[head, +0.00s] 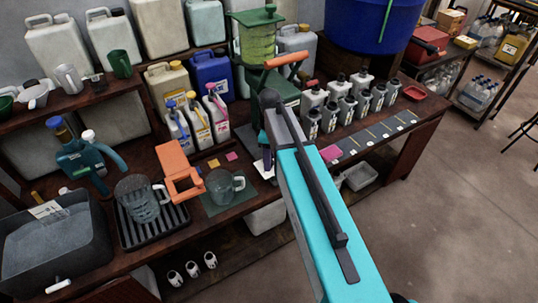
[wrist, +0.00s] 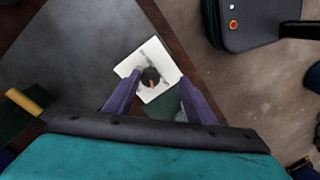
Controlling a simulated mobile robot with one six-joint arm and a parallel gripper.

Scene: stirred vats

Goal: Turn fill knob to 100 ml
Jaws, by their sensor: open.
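The wrist view shows a round black knob (wrist: 150,77) with a small red mark on a tilted white plate (wrist: 155,52); I take it to be the fill knob. Any scale writing is too small to read. My gripper (wrist: 157,82) is open, its purple fingers on either side of the knob with visible gaps. I cannot tell whether the tips reach down to it. In the head view, my gripper (head: 264,150) is largely behind my arm, above a partly hidden white plate (head: 262,169). The knob is hidden there.
A green dispenser (head: 258,45) with an orange handle (head: 287,60) stands behind my arm. Glass jugs stand on a black drip tray (head: 125,234) and a green mat (head: 211,205). An orange bracket (head: 173,160) is at left. Several small bottles (head: 345,105) line the right.

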